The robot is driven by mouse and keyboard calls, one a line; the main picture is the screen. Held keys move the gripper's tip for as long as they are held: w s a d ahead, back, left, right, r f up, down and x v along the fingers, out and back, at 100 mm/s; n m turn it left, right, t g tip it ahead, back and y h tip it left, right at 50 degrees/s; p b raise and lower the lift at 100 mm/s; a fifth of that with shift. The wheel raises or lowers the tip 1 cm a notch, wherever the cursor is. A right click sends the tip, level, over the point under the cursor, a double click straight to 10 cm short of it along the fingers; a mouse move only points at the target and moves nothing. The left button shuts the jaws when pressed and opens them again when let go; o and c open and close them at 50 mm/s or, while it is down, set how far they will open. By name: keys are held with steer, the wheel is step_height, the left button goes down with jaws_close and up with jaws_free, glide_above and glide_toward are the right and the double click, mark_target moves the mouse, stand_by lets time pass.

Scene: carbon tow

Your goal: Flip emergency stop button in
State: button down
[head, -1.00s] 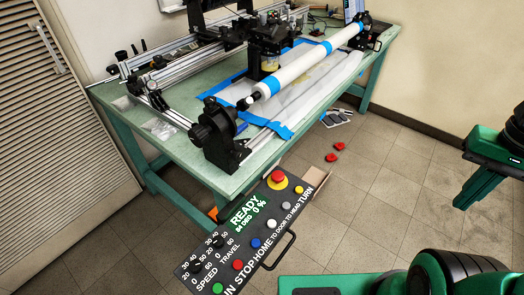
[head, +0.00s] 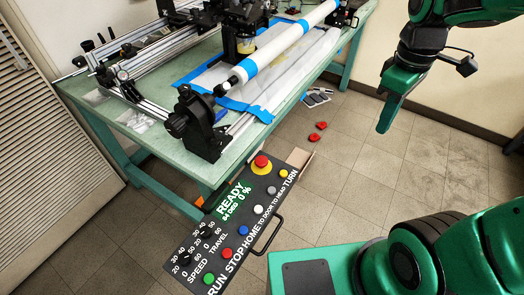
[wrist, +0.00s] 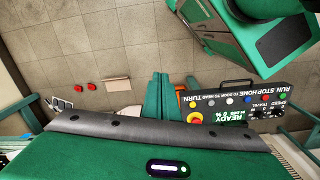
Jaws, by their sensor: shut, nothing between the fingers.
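The emergency stop button (head: 261,162) is a red mushroom head on a yellow ring, at the upper end of the dark control panel (head: 222,248). The panel display reads READY. In the wrist view the emergency stop button (wrist: 195,119) shows upside down, just right of my gripper (wrist: 160,78). In the head view my gripper (head: 384,128) is shut and empty, pointing down over the floor, well right of the panel and apart from it. Whether the button is pressed in or out cannot be told.
A green table (head: 140,143) with a winding machine and a white tube (head: 285,43) stands behind the panel. A black handle (head: 270,237) juts from the panel's right side. Red pieces (head: 317,138) lie on the floor. The floor between gripper and panel is mostly clear.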

steer(key=w+a+f+n, duration=0.1)
steer(key=w+a+n, duration=0.2)
steer(key=a+n, duration=0.35)
steer(key=w+a+f+n, duration=0.1)
steer(key=w+a+n, duration=0.35)
steer(key=a, duration=0.25)
steer(key=n, duration=1)
glide_above(261, 160)
step_height(261, 160, down, 2)
step_height(261, 160, down, 14)
steer(key=shift+f, duration=0.1)
